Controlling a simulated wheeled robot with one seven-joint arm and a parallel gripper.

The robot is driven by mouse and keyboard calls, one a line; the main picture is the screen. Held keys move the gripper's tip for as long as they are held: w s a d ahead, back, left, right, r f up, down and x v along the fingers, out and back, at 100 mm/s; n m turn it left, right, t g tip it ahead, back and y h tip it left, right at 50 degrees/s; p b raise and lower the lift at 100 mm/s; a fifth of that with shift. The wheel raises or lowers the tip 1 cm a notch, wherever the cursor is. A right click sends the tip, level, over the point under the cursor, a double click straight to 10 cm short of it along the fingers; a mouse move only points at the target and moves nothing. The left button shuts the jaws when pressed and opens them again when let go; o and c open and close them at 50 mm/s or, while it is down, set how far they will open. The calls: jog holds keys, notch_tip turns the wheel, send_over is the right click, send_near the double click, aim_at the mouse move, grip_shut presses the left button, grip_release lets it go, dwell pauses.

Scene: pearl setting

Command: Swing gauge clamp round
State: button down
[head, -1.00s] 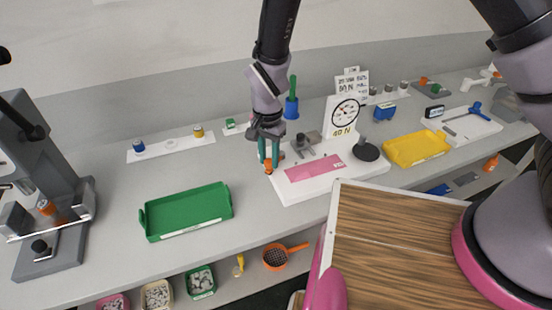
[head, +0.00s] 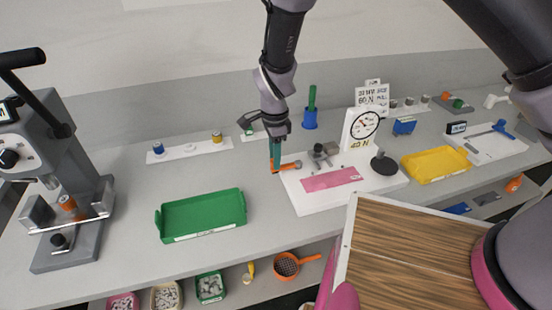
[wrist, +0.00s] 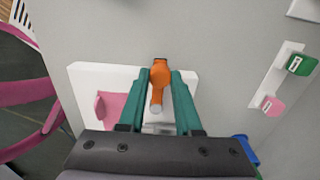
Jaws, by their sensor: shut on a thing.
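The gauge stand's white base plate (head: 305,202) lies on the bench, with an upright gauge dial (head: 366,124), a pink strip (head: 332,179) and a metal clamp block (head: 320,152). The orange clamp lever (head: 287,167) sticks out past the plate's left edge. My gripper (head: 276,168) is shut on its outer end. In the wrist view the orange lever (wrist: 158,76) lies between the two teal fingers of my gripper (wrist: 160,72), and its paler inner end points back over the plate. The lever's pivot is partly hidden there.
A green tray (head: 203,216) stands at left and a yellow tray (head: 436,166) at right of the plate. A black round knob (head: 384,164) stands on the plate's right. A blue holder (head: 310,118) is behind. Bench between green tray and plate is clear.

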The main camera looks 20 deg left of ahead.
jog(key=shift+w+a, duration=0.1)
dwell(0.4)
jog(key=c, duration=0.6)
grip_release()
notch_tip(320, 180, up, 11)
jog(key=w+d+r+y, duration=0.2)
jog(key=w+d+r, duration=0.6)
jog(key=d+r, duration=0.45)
jog(key=w+d+r+n+t+y, duration=0.1)
jog(key=d+r+n+t+y, duration=0.15)
jog(key=d+r, duration=1.35)
jog(key=s+d+r+n+t+h, duration=0.1)
jog(key=s+d+r+n+t, duration=0.1)
jog(key=s+d, duration=0.3)
jog(key=s+d+r+n+t+h, duration=0.1)
jog(key=s+d, duration=0.4)
jog(key=d, duration=0.7)
jog(key=shift+s+d+r+n+t, duration=0.35)
jog(key=shift+s+r+n+t, duration=0.1)
jog(key=shift+t, duration=0.4)
